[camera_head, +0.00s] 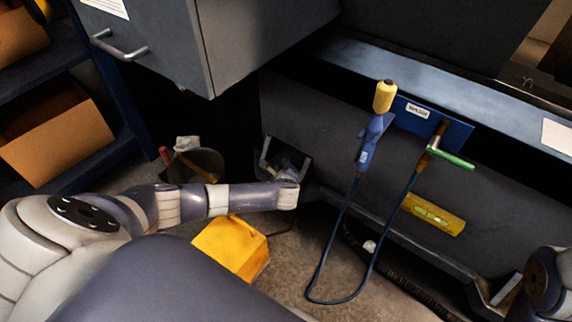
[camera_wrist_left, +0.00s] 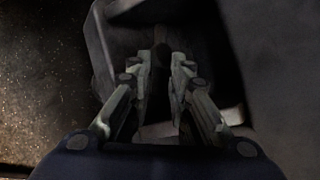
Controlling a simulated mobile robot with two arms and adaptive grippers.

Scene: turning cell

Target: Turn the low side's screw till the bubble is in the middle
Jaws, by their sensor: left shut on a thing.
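A yellow spirit level (camera_head: 449,221) with a green vial (camera_head: 427,208) is on the dark machine's lower front. The bubble is too small to place. My left gripper (camera_head: 289,167) reaches into a leveling foot's recess (camera_head: 265,153) at the machine's lower left. In the left wrist view, its two fingers (camera_wrist_left: 160,66) close on a small dark upright thing, apparently the foot's screw (camera_wrist_left: 160,55), mostly hidden between the fingertips. Another foot bracket (camera_head: 507,288) shows at lower right. Part of my right arm shows at the right edge; its gripper is out of view.
A yellow block (camera_head: 229,243) stands on the floor beneath my left arm. A grey cabinet (camera_head: 263,37) hangs above.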

